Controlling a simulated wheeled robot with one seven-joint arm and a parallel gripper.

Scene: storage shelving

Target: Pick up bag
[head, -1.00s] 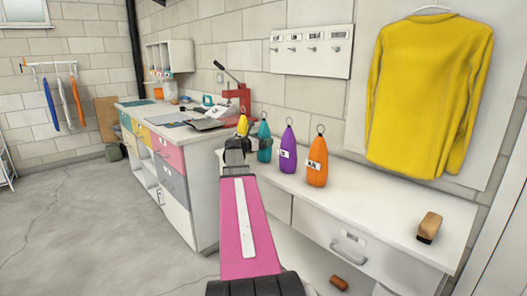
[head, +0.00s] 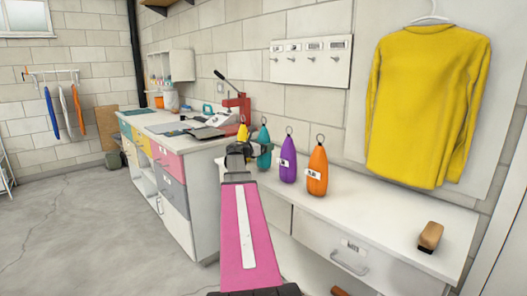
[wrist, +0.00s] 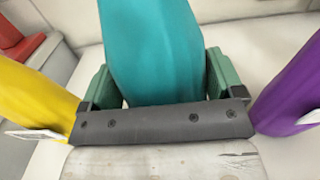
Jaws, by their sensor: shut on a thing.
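Several upright bags with ring tops stand in a row on the white bench. The teal bag (head: 264,146) is between the yellow bag (head: 243,133) and the purple bag (head: 288,160); the orange bag (head: 317,169) is at the right end. My gripper (head: 256,151) is at the teal bag, in front of the yellow one. In the wrist view, the green fingers of my gripper (wrist: 160,84) are shut on the teal bag (wrist: 155,45), one on each side. The yellow bag (wrist: 30,100) and purple bag (wrist: 292,95) flank it there. The teal bag's top is out of the wrist view.
The white bench (head: 380,215) has clear room right of the orange bag, up to a brown brush (head: 430,237). A yellow shirt (head: 424,105) hangs above. A hook rack (head: 310,60) is on the wall. A drawer cabinet (head: 172,190) stands left of my arm.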

